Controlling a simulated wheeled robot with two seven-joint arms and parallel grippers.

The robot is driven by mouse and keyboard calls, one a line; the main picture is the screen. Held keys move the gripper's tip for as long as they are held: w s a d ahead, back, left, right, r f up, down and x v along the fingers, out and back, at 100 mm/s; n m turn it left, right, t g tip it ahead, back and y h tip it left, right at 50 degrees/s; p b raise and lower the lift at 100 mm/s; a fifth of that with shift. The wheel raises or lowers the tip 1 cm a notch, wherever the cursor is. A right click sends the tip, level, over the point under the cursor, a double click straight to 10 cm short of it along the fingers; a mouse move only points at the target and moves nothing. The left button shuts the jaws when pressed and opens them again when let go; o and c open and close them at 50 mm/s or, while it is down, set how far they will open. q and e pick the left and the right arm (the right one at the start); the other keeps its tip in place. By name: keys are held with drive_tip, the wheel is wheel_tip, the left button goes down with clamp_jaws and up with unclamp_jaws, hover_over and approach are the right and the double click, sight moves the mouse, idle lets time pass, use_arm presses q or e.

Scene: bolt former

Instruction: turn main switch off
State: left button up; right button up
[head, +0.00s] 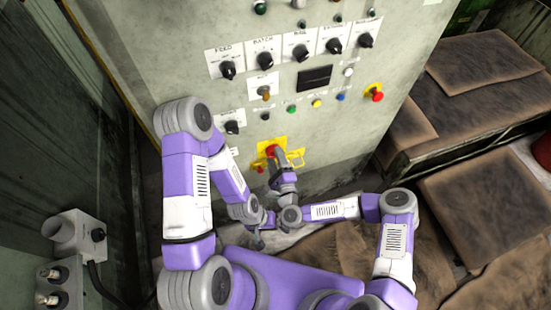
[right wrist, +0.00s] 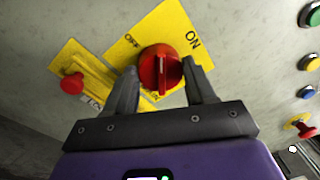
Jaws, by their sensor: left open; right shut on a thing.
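The main switch is a red round knob (right wrist: 160,70) with a raised ridge, on a yellow plate (right wrist: 150,25) marked OFF and ON. In the right wrist view the ridge stands about upright, between the two words. In the head view the knob (head: 271,150) is low on the grey panel, partly hidden by my right gripper (head: 278,153). The right gripper's fingers (right wrist: 162,67) straddle the knob from both sides and are shut on it. My left gripper (head: 259,240) is open and empty below, away from the panel.
A second yellow plate with a red button (right wrist: 72,83) lies left of the switch in the wrist view. Black selector knobs (head: 265,60) and small coloured buttons (head: 317,103) fill the panel above. A red emergency button (head: 377,95) is at right. Brown-topped blocks (head: 460,95) stand further right.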

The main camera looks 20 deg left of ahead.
drive_tip(key=n, duration=0.7)
drive_tip(key=shift+y, duration=0.3)
drive_tip(key=shift+n, duration=0.3)
drive_tip(key=o, duration=1)
drive_tip(key=shift+o, duration=0.2)
